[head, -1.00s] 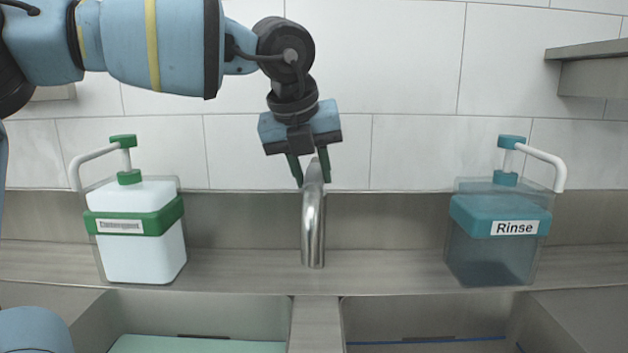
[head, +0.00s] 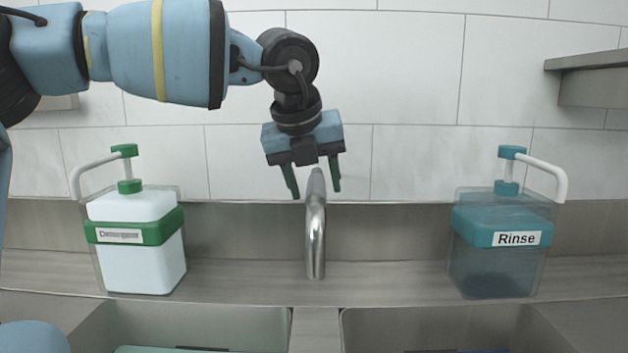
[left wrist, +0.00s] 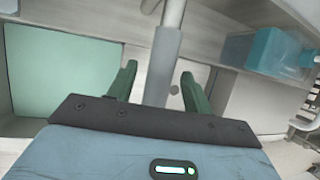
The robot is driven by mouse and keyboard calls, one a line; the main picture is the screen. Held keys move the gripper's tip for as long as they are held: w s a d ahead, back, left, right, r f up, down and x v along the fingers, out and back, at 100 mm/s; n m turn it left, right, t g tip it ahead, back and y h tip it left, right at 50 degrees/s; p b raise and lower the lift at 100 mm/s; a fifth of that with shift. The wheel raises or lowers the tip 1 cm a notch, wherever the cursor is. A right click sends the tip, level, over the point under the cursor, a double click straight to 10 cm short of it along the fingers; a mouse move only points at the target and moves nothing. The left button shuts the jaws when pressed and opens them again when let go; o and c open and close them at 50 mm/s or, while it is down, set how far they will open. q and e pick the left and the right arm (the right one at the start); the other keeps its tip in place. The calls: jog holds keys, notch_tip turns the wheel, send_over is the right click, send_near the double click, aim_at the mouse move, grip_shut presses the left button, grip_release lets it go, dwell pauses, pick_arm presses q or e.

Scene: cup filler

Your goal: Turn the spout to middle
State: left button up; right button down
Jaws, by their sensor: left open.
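The metal spout (head: 316,235) stands at the middle of the sink ledge and points toward me, over the divider between the two basins. My left gripper (head: 313,190) is above the top end of the spout, with its green fingers open, one on each side of it in the picture. In the left wrist view the spout (left wrist: 163,65) shows between the open fingers of the left gripper (left wrist: 158,78), with a gap on both sides. I cannot tell whether a finger touches it. My right gripper is not in view.
A white detergent bottle with a green band (head: 136,262) stands on the ledge at left. A teal Rinse bottle (head: 495,265) stands at right. Two basins lie in front, split by a divider (head: 316,322). A tiled wall (head: 410,100) is behind.

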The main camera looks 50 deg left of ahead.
pick_arm(q)
jog(key=v, duration=0.8)
jog(key=shift+f, duration=0.1)
dwell(0.4)
